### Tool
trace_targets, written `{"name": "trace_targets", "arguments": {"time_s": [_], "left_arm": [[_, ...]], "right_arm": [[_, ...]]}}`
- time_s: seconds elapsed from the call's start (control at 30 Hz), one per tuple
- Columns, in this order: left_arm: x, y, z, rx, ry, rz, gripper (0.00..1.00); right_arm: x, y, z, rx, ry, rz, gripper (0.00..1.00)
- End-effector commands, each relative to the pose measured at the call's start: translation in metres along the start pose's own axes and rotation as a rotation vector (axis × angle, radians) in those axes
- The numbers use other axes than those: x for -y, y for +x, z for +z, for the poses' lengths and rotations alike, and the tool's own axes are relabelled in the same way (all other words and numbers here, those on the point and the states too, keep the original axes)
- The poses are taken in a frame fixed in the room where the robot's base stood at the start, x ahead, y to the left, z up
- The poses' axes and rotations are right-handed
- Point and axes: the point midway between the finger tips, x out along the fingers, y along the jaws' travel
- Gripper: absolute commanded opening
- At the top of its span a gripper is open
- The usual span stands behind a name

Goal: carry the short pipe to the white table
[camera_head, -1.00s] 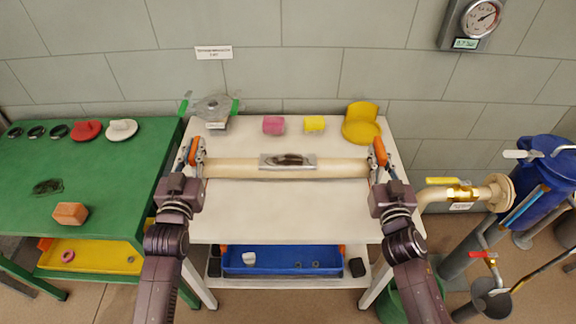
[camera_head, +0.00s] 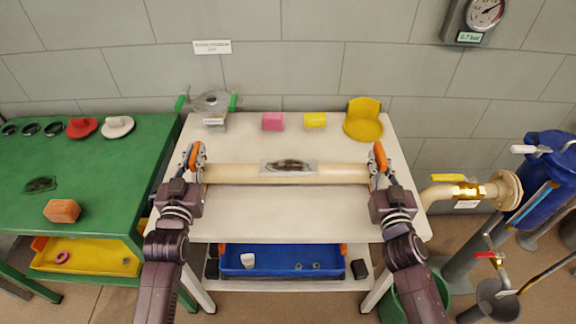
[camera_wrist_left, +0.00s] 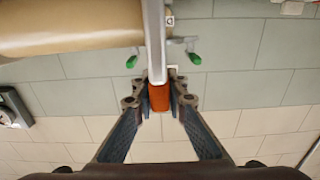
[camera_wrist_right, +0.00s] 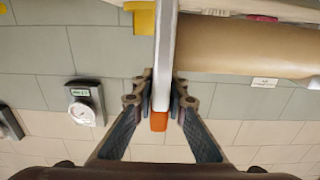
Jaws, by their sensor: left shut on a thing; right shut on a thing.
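The short pipe (camera_head: 230,173) is beige and lies level across the picture over the white table (camera_head: 265,215). A grey bracket or plate with a dark patch sits at its middle. My left gripper (camera_head: 194,160) is shut on a flat, orange-tipped piece at the pipe's left end. My right gripper (camera_head: 379,161) is shut on a like piece at the right end. Both wrist views show this piece between the fingers, with the pipe (camera_wrist_left: 70,28) (camera_wrist_right: 245,45) beside it. I cannot tell whether the pipe touches the tabletop.
A pink block (camera_head: 273,121), a yellow block (camera_head: 315,120), a yellow stand (camera_head: 363,126) and a clear device with green handles (camera_head: 212,103) stand along the table's back. A green table (camera_head: 100,180) is left. Piping with a yellow-handled valve (camera_head: 462,191) is right. The tabletop's front is clear.

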Motion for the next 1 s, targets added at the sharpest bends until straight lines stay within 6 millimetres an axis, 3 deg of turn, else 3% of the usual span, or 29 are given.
{"name": "trace_targets", "arguments": {"time_s": [0.17,0.2,0.33,0.73,1.0], "left_arm": [[0.000,0.000,0.007,-0.008,0.000,0.000,0.00],[0.000,0.000,0.010,0.000,0.000,0.000,0.15],[0.000,0.000,0.009,0.000,0.000,0.000,0.29],[0.000,-0.007,0.010,0.001,0.000,0.000,0.30],[0.000,-0.055,0.011,0.005,0.000,0.000,0.30]], "right_arm": [[0.000,0.001,0.008,-0.007,0.000,-0.001,0.00],[0.000,0.000,0.010,-0.001,0.000,0.000,0.15],[0.000,0.000,0.009,0.000,0.000,0.000,0.29],[0.000,0.000,0.009,0.000,0.000,0.000,0.30],[0.000,0.000,0.009,0.000,0.000,0.000,0.30]]}}
